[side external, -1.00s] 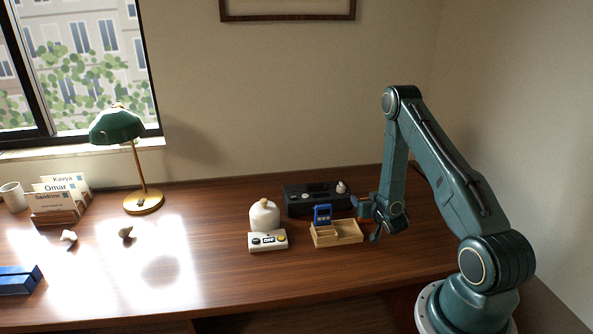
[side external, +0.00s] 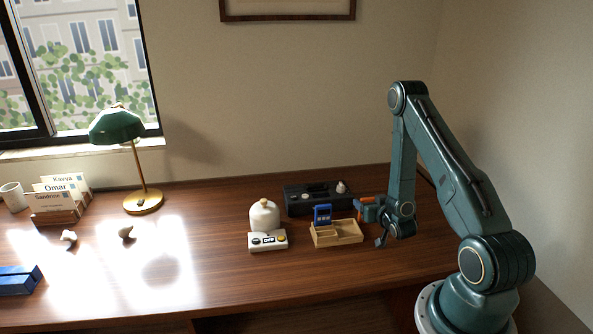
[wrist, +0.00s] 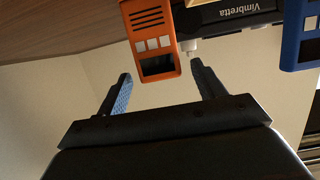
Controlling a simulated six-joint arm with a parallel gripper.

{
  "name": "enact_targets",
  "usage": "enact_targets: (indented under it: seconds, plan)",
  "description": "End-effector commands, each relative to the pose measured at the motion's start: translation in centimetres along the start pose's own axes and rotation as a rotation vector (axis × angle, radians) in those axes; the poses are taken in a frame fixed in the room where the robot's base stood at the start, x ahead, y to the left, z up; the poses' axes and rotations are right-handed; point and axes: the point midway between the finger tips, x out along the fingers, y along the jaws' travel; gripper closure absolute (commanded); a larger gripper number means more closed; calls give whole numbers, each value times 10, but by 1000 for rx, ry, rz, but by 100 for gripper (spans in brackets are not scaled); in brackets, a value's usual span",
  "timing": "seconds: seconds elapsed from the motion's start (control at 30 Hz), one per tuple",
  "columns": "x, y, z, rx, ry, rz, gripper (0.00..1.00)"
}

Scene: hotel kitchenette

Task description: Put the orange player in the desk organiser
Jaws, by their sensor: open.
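The orange player (wrist: 152,38) shows in the wrist view, just beyond and between my fingertips and apart from them. In the side view a small orange part (side external: 371,213) of it shows beside my gripper (side external: 370,223), at the right end of the desk organiser (side external: 349,238). I cannot tell whether it stands in the organiser or beside it; its far end is cut off in the wrist view. My gripper is open and empty, its blue-padded fingers (wrist: 160,76) spread. The organiser is a pale wooden tray with compartments.
A black device (side external: 312,198) marked Vimbretta stands behind the organiser. A white jar (side external: 264,216) and a white box with knobs (side external: 268,241) are to its left. A green lamp (side external: 118,124) and card holder (side external: 53,217) stand farther left.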

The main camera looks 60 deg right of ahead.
Motion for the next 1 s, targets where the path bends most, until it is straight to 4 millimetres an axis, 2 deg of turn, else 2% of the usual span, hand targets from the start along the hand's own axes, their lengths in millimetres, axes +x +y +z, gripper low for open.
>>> enact_targets:
  seconds: [0.13, 0.33, 1.0]
  plan:
    - [-18, 0, 0, 0, -2, 1, 31]
    - [-32, 0, 0, -1, 0, 1, 31]
    - [-35, 0, -1, -1, 1, 0, 31]
